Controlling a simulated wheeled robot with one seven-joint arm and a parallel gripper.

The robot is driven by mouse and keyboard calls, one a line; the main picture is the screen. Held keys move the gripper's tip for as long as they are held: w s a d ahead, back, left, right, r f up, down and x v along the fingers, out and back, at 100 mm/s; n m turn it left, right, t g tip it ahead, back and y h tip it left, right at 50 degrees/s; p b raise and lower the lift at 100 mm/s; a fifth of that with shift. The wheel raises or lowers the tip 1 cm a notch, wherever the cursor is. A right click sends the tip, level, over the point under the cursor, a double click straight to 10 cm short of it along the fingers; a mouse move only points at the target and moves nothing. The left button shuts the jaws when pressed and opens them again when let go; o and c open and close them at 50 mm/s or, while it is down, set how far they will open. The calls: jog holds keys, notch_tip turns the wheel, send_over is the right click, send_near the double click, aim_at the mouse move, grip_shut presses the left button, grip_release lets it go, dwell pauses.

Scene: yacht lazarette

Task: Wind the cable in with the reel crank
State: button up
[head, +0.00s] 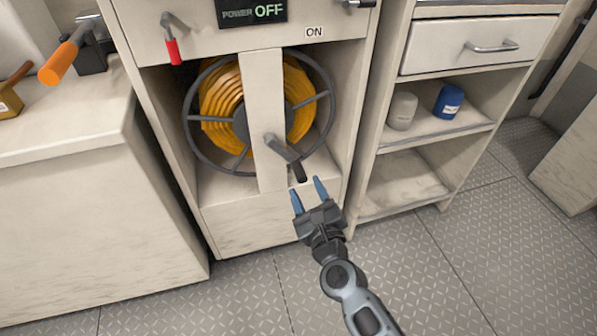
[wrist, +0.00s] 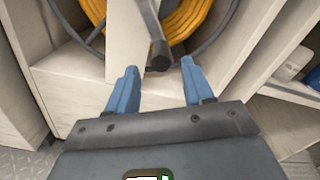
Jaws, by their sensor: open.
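The cable reel (head: 190,118) sits in an open cabinet bay, with yellow cable (head: 222,97) wound on its drum. The reel also shows at the top of the wrist view, with its yellow cable (wrist: 185,22). A pale upright post (head: 264,95) stands in front of it. The reel crank (head: 283,150) is grey with a dark handle (head: 298,172) pointing down to the right. My gripper (head: 308,190) is open, its blue fingertips just below the handle. In the wrist view the handle's round end (wrist: 160,62) lies between and beyond the fingertips (wrist: 158,72). No contact shows.
A panel above reads POWER OFF (head: 252,12), with a red-handled lever (head: 172,48) at its left. An orange-handled lever (head: 65,58) stands on the left counter (head: 60,125). A shelf at right holds a white cup-like item (head: 402,110) and a blue one (head: 448,100). The floor is clear.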

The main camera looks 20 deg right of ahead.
aim_at(296, 163)
jog(key=shift+w+b, duration=0.3)
jog(key=shift+w, duration=3.6)
grip_shut()
